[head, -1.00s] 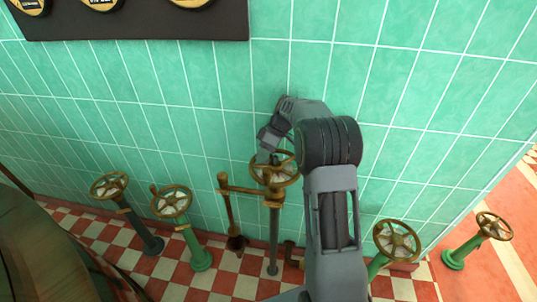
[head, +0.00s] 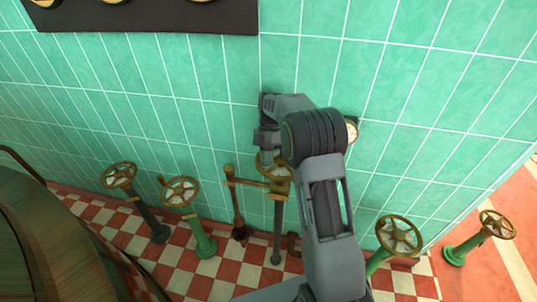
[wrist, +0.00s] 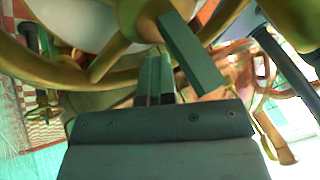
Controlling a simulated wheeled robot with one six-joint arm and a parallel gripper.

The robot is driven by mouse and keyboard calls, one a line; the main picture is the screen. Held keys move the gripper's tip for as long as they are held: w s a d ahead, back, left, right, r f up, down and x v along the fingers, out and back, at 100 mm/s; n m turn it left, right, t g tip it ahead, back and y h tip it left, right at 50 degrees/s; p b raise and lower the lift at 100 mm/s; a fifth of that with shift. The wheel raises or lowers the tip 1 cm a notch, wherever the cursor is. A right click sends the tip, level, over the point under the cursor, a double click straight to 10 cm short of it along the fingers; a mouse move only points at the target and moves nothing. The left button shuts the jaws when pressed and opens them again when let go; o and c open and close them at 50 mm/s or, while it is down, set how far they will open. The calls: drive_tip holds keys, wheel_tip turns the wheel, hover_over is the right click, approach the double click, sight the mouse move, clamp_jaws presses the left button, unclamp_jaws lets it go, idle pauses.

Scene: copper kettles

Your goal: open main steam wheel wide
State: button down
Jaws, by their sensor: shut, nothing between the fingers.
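Several handwheels stand along the wall, and I cannot read which is the main steam one. The brass wheel on the middle post (head: 277,225) is the one at my gripper, and its rim (head: 287,172) is partly hidden by my arm. My gripper (head: 266,154) points down at this wheel in the head view. In the wrist view the brass wheel's rim and spokes (wrist: 110,60) fill the top, close around my gripper (wrist: 172,62). The gripper is shut with nothing held. I cannot tell whether its fingers touch the wheel.
A dark-post wheel (head: 118,175) and a green-post wheel (head: 180,191) stand left. Two more green-post wheels, one near (head: 398,235) and one far (head: 496,225), stand right. A brass lever (head: 233,190) adjoins the middle post. A gauge (head: 351,131) shows behind my arm. A large rounded vessel (head: 50,240) fills the lower left.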

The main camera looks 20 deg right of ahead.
drive_tip(key=shift+s+f+n+h, duration=0.1)
drive_tip(key=shift+s+n+h, duration=0.25)
drive_tip(key=shift+n, duration=0.35)
drive_tip(key=shift+s+p, duration=0.25)
drive_tip(key=shift+p, duration=0.05)
drive_tip(key=shift+s+d, duration=0.1)
